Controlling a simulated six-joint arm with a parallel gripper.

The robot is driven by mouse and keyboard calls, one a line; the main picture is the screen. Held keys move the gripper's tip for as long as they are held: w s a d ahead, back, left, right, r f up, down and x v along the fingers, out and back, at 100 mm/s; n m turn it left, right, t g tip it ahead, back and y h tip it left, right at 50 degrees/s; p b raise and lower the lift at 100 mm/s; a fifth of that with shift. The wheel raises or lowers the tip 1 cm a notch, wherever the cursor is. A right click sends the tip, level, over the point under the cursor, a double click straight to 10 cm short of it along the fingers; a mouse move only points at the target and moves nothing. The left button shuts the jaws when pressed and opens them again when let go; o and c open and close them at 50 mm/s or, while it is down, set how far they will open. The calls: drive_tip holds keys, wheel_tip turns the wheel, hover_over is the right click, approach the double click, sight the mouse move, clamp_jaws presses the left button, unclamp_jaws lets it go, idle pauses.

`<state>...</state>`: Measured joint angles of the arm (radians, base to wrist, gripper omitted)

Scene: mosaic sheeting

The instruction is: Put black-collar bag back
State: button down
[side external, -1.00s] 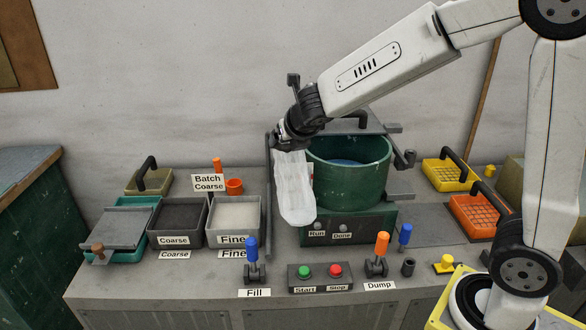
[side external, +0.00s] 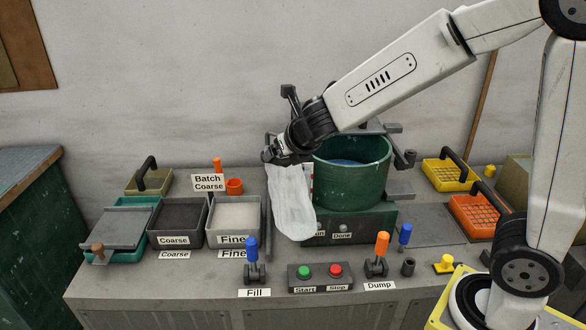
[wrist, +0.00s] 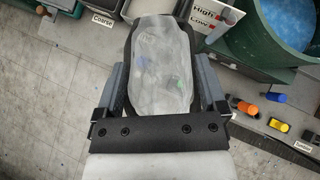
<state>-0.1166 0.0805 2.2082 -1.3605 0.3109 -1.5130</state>
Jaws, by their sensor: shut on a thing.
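A translucent whitish bag (side external: 292,205) hangs from my gripper (side external: 287,155) in the side view, in front of the left edge of the green drum. The gripper is shut on its top end, and the bag hangs clear above the bench. In the wrist view the bag (wrist: 160,70) lies between the two grey fingers and fills the middle of the picture. Its collar is hidden by the gripper, so I cannot tell the collar's colour.
The green drum (side external: 350,190) stands right behind the bag. The Fine bin (side external: 234,236) and Coarse bin (side external: 175,240) sit left of it. The blue Fill lever (side external: 252,255) and the Start/Stop box (side external: 319,279) stand in front. An orange basket (side external: 480,220) is at right.

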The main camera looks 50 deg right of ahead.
drive_tip(key=shift+r, duration=2.1)
drive_tip(key=shift+w+a+n+t+y, duration=0.4)
drive_tip(key=shift+w+a+n+y, duration=0.2)
drive_tip(key=shift+w+a+n, duration=0.35)
drive_tip(key=shift+w+a+n+g+y, duration=0.5)
drive_tip(key=shift+w+a+n+y, duration=1.35)
drive_tip(key=shift+a+n+y, duration=3.9)
wheel_tip(320, 180, down, 14)
drive_tip(key=m, duration=0.1)
drive_tip(key=shift+a+f, duration=0.15)
drive_tip(key=shift+a, duration=0.3)
drive_tip(key=shift+h, duration=0.25)
